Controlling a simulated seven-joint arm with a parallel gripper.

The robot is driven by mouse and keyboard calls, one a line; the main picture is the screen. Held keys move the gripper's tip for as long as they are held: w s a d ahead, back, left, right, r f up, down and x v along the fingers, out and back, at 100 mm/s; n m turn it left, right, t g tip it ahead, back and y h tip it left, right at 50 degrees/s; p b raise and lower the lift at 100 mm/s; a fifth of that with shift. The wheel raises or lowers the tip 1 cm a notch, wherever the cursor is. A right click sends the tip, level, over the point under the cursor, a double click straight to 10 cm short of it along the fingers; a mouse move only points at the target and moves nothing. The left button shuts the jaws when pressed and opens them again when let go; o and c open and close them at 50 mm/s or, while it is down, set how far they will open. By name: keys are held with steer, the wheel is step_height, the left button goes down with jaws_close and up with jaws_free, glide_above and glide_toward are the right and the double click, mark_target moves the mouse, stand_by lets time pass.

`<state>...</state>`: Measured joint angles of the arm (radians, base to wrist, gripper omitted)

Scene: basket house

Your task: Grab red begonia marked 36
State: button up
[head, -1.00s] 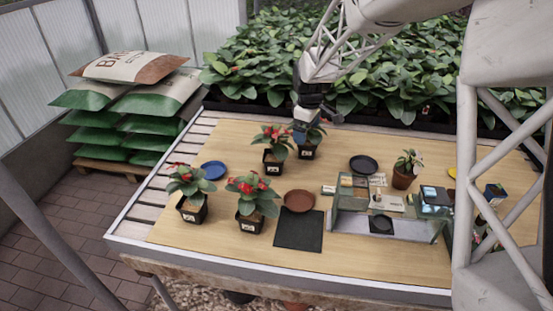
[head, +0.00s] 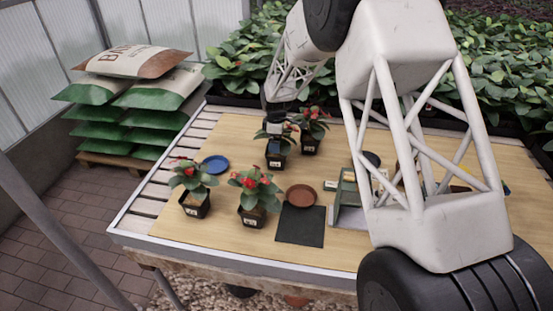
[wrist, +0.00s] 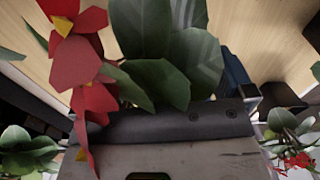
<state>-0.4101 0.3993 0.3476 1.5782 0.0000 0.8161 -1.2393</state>
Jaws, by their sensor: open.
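Several potted begonias with red flowers and white tags stand on the table; the numbers are too small to read, so I cannot tell which is 36. One is at the front left (head: 193,180), one at the front middle (head: 254,193), one at the back right (head: 313,127). Another, the back middle plant (head: 277,160), is partly hidden by my gripper (head: 276,133), which is open and right over its top. In the wrist view, red petals (wrist: 78,75) and green leaves (wrist: 170,65) are close against my gripper; its pot does not show clearly.
A blue saucer (head: 215,164), a brown saucer (head: 301,196) and a dark mat (head: 300,226) lie nearby. My arm hides much of the table's right side. Dense green plants (head: 238,60) line the back; stacked sacks (head: 133,95) stand left.

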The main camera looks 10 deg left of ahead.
mark_target(276, 155)
steer(key=shift+f, duration=0.1)
steer(key=shift+f, duration=1.15)
steer(key=shift+f, duration=0.15)
steer(key=shift+s+d+f, duration=0.1)
steer(key=shift+d+f, duration=0.05)
steer(key=shift+f, duration=2.35)
steer(key=shift+c, duration=0.3)
steer(key=c, duration=0.7)
